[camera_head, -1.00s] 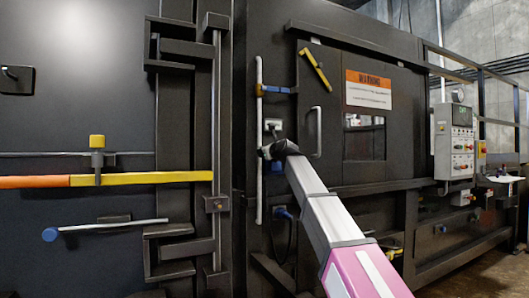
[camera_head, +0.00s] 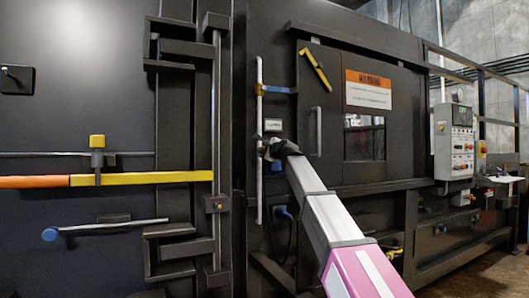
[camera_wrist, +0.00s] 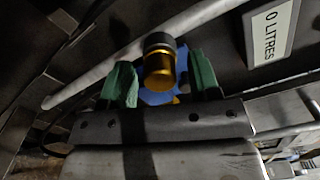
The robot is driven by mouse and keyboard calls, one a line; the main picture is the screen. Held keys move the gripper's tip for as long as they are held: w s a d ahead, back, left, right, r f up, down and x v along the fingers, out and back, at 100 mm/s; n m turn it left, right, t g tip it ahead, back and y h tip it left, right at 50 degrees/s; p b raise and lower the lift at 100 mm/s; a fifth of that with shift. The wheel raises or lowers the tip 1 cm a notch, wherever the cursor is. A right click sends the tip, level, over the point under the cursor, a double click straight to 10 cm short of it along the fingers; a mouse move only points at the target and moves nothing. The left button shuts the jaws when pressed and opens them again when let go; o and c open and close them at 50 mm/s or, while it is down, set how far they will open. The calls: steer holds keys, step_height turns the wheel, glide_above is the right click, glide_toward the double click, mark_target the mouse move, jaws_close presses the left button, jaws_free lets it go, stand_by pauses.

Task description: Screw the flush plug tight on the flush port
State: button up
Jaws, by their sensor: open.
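My gripper (camera_wrist: 163,82) shows in the wrist view with its two green fingertips apart. A brass cylinder with a dark ribbed end (camera_wrist: 159,64), which looks like the flush plug or its fitting, stands between the fingers. Small gaps seem to show on both sides of it. A blue part (camera_wrist: 158,97) lies behind the brass. I cannot tell where plug and port meet. In the head view my gripper (camera_head: 271,150) is at the dark machine panel, below a small white label. A blue bit (camera_head: 277,167) shows just under it; the plug is hidden there.
The "0 LITRES" label (camera_wrist: 271,32) sits beside the fingers in the wrist view. A pale vertical pipe (camera_head: 259,95) runs close left of my gripper in the head view. A door handle (camera_head: 316,131) stands out to the right. A blue fitting (camera_head: 284,213) is below.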

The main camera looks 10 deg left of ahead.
steer(key=n, duration=1)
stand_by(0.3)
steer(key=c, duration=1)
steer(key=m, duration=0.4)
steer(key=shift+m, duration=0.4)
steer(key=m, duration=0.5)
